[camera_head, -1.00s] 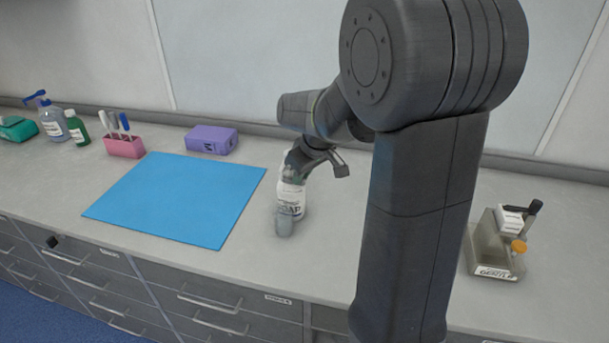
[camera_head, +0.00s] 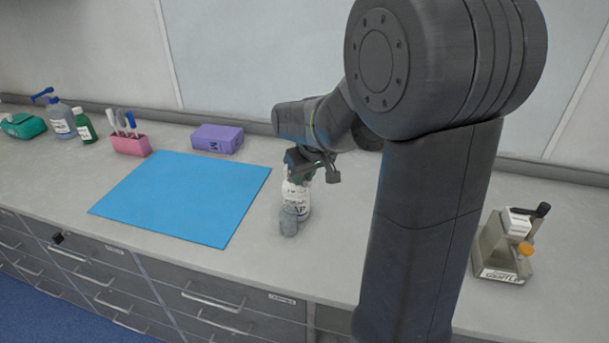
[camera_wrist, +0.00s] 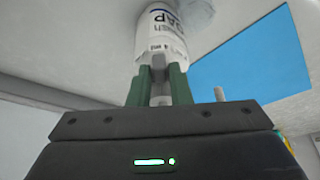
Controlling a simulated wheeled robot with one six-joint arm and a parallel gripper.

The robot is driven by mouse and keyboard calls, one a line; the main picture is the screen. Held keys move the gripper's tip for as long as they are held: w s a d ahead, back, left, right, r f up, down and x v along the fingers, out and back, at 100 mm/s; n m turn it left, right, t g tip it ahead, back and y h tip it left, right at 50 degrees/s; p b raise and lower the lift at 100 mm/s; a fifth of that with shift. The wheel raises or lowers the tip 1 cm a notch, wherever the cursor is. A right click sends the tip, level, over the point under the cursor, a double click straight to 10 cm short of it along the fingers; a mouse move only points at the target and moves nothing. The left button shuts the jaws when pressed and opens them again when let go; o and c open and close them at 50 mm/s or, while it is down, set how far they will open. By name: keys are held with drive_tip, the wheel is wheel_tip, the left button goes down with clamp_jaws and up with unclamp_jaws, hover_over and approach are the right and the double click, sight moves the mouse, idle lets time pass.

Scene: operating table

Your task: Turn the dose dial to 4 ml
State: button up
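A white bottle with dark lettering (camera_head: 297,194) stands upright on the counter right of the blue mat. It also shows in the wrist view (camera_wrist: 163,38), with its lettering upside down. My gripper (camera_head: 300,172) is at the bottle's top, pointing down. In the wrist view, its green fingers (camera_wrist: 160,80) stand apart on either side of a narrow grey part (camera_wrist: 160,92) at the bottle's top. I cannot tell whether they touch it. No dial scale or ml mark is readable; the fingers and wrist cover much of the top.
A grey cup (camera_head: 288,222) stands right in front of the bottle. The blue mat (camera_head: 185,197) lies left of it. A purple box (camera_head: 217,139), a pink pen holder (camera_head: 131,146) and bottles stand behind. A device with an orange knob (camera_head: 526,249) stands far right.

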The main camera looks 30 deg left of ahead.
drive_tip(key=shift+o, duration=1.4)
drive_tip(key=shift+r, duration=0.1)
drive_tip(key=v, duration=1.3)
drive_tip(key=shift+d+r+b, duration=0.2)
drive_tip(key=shift+r+b, duration=0.1)
drive_tip(key=shift+b, duration=0.15)
drive_tip(key=shift+s, duration=0.1)
drive_tip(key=p+x, duration=0.1)
drive_tip(key=x, duration=1.3)
